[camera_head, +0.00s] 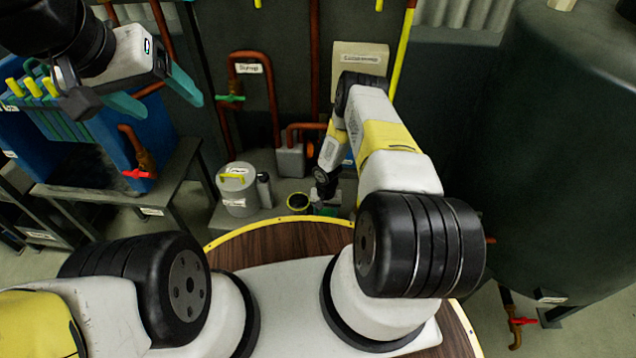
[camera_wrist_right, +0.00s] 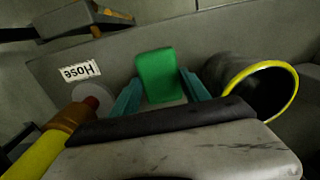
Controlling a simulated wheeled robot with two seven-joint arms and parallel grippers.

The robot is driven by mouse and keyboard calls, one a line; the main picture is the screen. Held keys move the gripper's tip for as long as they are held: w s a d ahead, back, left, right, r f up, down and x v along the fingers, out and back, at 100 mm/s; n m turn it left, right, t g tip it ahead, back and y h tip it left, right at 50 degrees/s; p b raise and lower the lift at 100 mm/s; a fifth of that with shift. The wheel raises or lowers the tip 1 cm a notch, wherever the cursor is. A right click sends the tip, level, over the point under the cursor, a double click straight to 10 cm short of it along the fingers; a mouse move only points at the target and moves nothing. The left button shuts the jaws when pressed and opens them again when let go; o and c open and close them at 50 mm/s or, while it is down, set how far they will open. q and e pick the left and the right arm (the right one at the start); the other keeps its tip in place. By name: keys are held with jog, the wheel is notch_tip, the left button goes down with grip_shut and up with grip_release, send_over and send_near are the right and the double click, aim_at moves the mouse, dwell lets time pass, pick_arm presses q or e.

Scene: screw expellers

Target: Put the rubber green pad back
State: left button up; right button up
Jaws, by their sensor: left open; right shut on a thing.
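The green rubber pad (camera_wrist_right: 156,72) shows in the right wrist view, upright between the two teal fingers of my right gripper (camera_wrist_right: 160,88). My right gripper is shut on it, close to a grey surface bearing a "Hose" label. In the head view, a small bit of green (camera_head: 329,210) shows low by the right wrist; the arm hides most of that gripper. My left gripper (camera_head: 161,97) is open and empty at the upper left, its teal fingers spread, well away from the pad.
A dark round container with a yellow rim (camera_wrist_right: 262,92) is just right of the pad; it also shows in the head view (camera_head: 298,203). A grey lidded canister (camera_head: 238,190) stands left of it. A large dark tank (camera_head: 555,150) fills the right side.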

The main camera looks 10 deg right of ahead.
jog(key=o, duration=1.3)
jog(key=w+d+r+t, duration=0.1)
jog(key=w+r, duration=0.1)
jog(key=r, duration=1.4)
jog(key=w+d+r+t, duration=0.1)
jog(key=w+r, duration=0.2)
jog(key=r, duration=1.3)
jog(key=s+r+n+t, duration=0.1)
jog(key=s+r, duration=0.1)
jog(key=r, duration=0.8)
jog(key=s+r, duration=0.3)
jog(key=r, duration=0.7)
jog(key=s+a+r+n+t, duration=0.1)
jog(key=s+a+r+t, duration=0.1)
jog(key=s+r, duration=1.2)
jog(key=s, duration=0.2)
jog(key=s+a+r+n+y, duration=0.1)
jog(key=s+r, duration=0.1)
jog(key=s, duration=0.2)
jog(key=s+a+r+t+y, duration=0.1)
jog(key=s+r, duration=0.1)
jog(key=s, duration=0.2)
jog(key=shift+a+r+n, duration=0.1)
jog(key=shift+r+n, duration=0.05)
jog(key=shift+n, duration=0.25)
